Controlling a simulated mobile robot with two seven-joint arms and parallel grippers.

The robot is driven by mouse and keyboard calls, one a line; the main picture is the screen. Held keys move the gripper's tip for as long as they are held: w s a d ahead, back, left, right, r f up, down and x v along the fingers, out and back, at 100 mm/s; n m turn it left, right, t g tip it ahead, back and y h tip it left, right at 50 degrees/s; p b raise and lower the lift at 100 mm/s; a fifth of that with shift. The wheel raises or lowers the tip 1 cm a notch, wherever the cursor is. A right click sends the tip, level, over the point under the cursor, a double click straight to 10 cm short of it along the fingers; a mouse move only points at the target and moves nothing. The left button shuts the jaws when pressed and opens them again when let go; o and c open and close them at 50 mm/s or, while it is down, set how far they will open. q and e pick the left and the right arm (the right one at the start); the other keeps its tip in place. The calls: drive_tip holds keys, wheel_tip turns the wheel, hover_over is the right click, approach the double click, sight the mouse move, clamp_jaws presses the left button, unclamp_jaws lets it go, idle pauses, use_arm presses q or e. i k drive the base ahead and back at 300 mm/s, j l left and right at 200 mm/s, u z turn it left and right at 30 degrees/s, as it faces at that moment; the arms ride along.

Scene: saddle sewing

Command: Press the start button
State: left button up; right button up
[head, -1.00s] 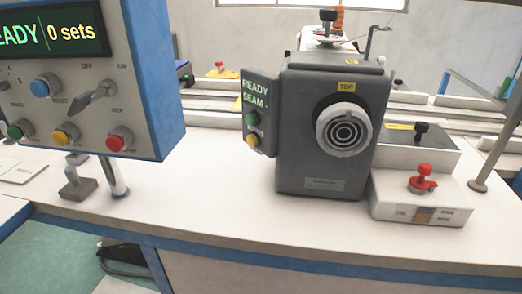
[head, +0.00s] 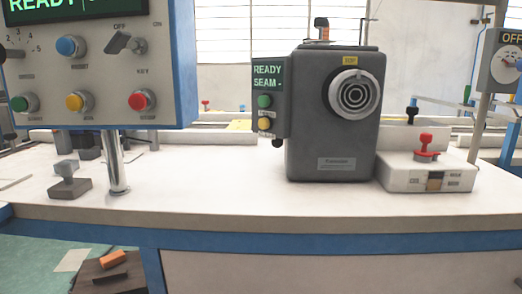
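A grey control panel (head: 108,25) with a blue edge hangs at the upper left. It carries a green button (head: 25,102), a yellow button (head: 77,101), a red button (head: 142,100) and a blue button (head: 71,46). Their labels are too blurred to read surely. A dark sewing machine head (head: 318,135) stands right of centre. Its side display (head: 268,75) reads "READY SEAM", above a smaller green button (head: 264,101) and a yellow button (head: 264,123). Which green button is the start button cannot be told. Neither of my grippers is in view.
The white table (head: 235,190) is clear in front. A metal post (head: 113,165) stands under the panel, beside a small grey block (head: 70,184). A white box (head: 432,175) with a red knob (head: 426,146) sits right of the machine. An "OFF" switch box (head: 500,65) is at the far right.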

sight(18, 103)
drive_tip(key=i+j+z, duration=0.1)
drive_tip(key=j+z, duration=0.15)
drive_tip(key=j, duration=1.35)
drive_tip(key=k+j+z, duration=0.1)
drive_tip(key=j+z, duration=0.15)
drive_tip(key=j, duration=1.35)
